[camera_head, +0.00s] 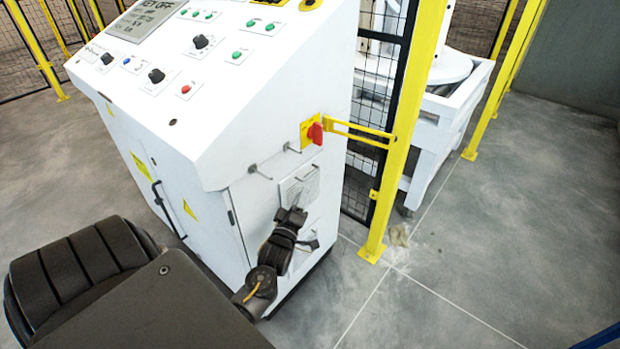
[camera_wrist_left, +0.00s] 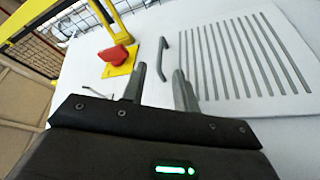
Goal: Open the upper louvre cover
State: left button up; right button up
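The upper louvre cover (camera_head: 301,184) is a pale slotted panel on the side of the white cabinet, partly hidden by my gripper in the head view. In the left wrist view the louvre cover (camera_wrist_left: 250,55) fills the right side, with dark parallel slots. A thin grey bar handle (camera_wrist_left: 162,58) stands beside the cover's edge. My left gripper (camera_head: 295,200) is in front of the cover. In the wrist view its two fingers (camera_wrist_left: 159,78) are apart, with the handle in line with the gap; contact cannot be told. The right gripper is not in view.
A red switch on a yellow plate (camera_head: 313,131) sits above the cover. Another small handle (camera_head: 291,148) projects left of it. A yellow post (camera_head: 398,140) and mesh fence stand close to the cabinet's right. Grey floor (camera_head: 500,240) at right is clear.

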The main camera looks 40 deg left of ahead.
aim_at(309, 179)
pick_arm(q)
jog(key=x, duration=0.7)
jog(key=shift+w, duration=0.2)
jog(key=shift+c, duration=0.3)
grip_shut()
